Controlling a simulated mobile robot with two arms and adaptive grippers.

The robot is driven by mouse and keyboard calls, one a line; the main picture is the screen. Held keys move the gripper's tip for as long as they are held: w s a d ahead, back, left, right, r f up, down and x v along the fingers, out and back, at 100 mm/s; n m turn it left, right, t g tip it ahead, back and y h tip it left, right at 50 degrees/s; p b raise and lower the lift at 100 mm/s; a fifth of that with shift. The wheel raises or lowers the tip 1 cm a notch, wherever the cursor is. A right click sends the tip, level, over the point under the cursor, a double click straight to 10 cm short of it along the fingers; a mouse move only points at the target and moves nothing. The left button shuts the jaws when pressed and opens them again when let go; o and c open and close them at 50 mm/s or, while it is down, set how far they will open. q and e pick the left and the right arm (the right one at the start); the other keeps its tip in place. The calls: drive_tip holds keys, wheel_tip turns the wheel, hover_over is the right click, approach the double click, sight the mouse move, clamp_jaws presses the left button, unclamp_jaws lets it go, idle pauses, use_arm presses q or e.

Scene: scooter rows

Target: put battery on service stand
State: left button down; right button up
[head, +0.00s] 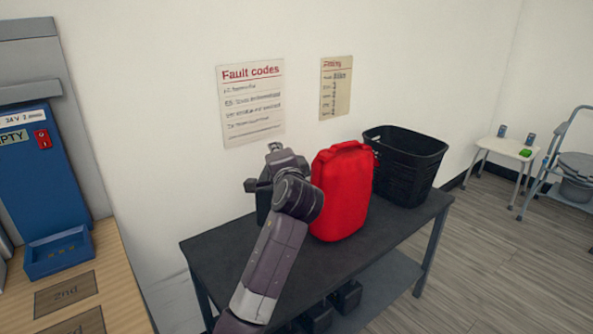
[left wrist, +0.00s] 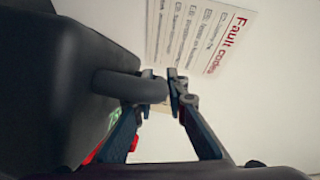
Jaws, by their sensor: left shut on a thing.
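My left gripper (head: 276,166) is above a dark bench (head: 222,250) against the wall. In the left wrist view my left gripper (left wrist: 162,86) is shut on the rounded handle of a large black battery (left wrist: 60,85), which fills the left of that view. In the head view the battery (head: 263,206) is mostly hidden behind my arm, over the bench and left of a red container. I cannot tell whether it touches the bench top. No label names a service stand. My right gripper is in neither view.
The red container (head: 342,190) stands close right of my wrist, with a black basket (head: 404,165) beyond it. Dark items lie on the lower shelf. A blue charger (head: 45,180) stands left on a wooden counter (head: 112,270). A small white table (head: 505,148) is far right.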

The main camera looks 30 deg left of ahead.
use_arm(q)
wheel_tip(320, 180, down, 12)
drive_tip(key=shift+r+b, duration=0.2)
drive_tip(key=shift+b, duration=1.05)
drive_tip(key=shift+f+b, duration=0.5)
drive_tip(key=shift+f, duration=1.9)
drive_tip(key=c, duration=2.3)
unclamp_jaws()
drive_tip(key=shift+f, duration=0.4)
drive_tip(key=o, duration=0.4)
drive_tip(key=shift+s+r, duration=0.1)
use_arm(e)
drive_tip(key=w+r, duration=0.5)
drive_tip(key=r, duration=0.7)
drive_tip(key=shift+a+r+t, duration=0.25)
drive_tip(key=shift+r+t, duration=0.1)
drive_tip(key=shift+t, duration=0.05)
use_arm(q)
drive_tip(key=shift+d, duration=0.1)
